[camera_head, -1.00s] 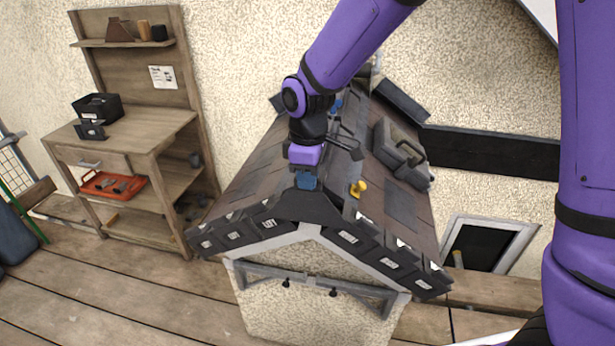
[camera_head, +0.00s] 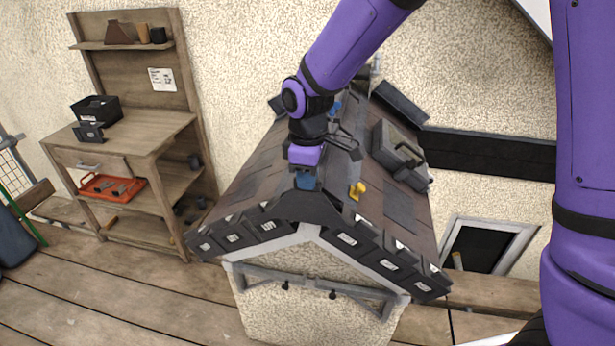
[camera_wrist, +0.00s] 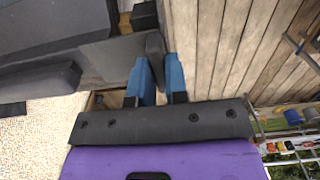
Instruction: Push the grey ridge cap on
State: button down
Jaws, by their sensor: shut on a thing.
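The dark grey ridge cap (camera_head: 305,208) sits at the front end of the roof's ridge, above the gable peak. My gripper (camera_head: 306,181), with blue fingers, is directly above it and points down. In the wrist view, the blue fingers of my gripper (camera_wrist: 158,80) are shut on an upright grey part of the ridge cap (camera_wrist: 155,46). The roof (camera_head: 253,180) slopes down on both sides, with dark tiles along its front edges. Whether the cap is fully seated on the ridge is hard to tell, as its underside is hidden.
A grey toolbox (camera_head: 400,150) lies on the right slope, with a yellow fitting (camera_head: 357,190) near the ridge. A wooden workbench (camera_head: 150,140) with a black bin (camera_head: 97,108) and a red tray (camera_head: 112,188) stands left. The plank floor (camera_head: 120,290) is clear in front.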

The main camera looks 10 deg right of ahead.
jog(key=c, duration=1.1)
grip_release()
jog(key=shift+o, duration=0.2)
jog(key=shift+r, duration=3)
